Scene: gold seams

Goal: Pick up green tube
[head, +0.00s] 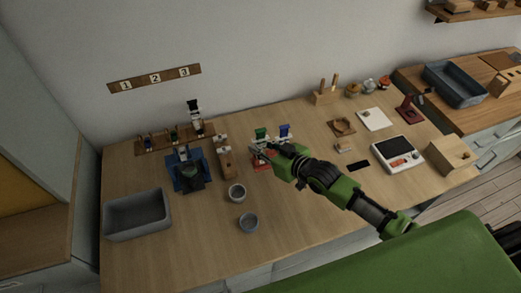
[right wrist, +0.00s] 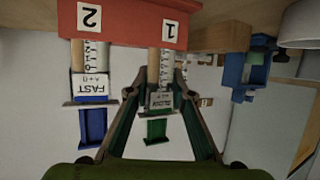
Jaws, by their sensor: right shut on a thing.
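The green tube (head: 261,133) is upright at the red holder (head: 260,163), with its green end up. In the right wrist view, which is upside down, the green tube (right wrist: 157,130) has a clear scaled barrel, a "SLOW" label and lines up with the holder's number 1 (right wrist: 169,33). My right gripper (head: 269,149) is shut on the green tube, its fingers on either side of the label (right wrist: 155,92). The barrel still reaches the holder; its tip is hidden. My left gripper is not in view.
A blue tube (head: 284,131) labelled "FAST" stands close beside it, at number 2. A wooden stand (head: 223,160) is just left. Two small grey cups (head: 237,192) stand nearer the front. A grey bin (head: 137,214) is at left, a scale (head: 398,153) at right.

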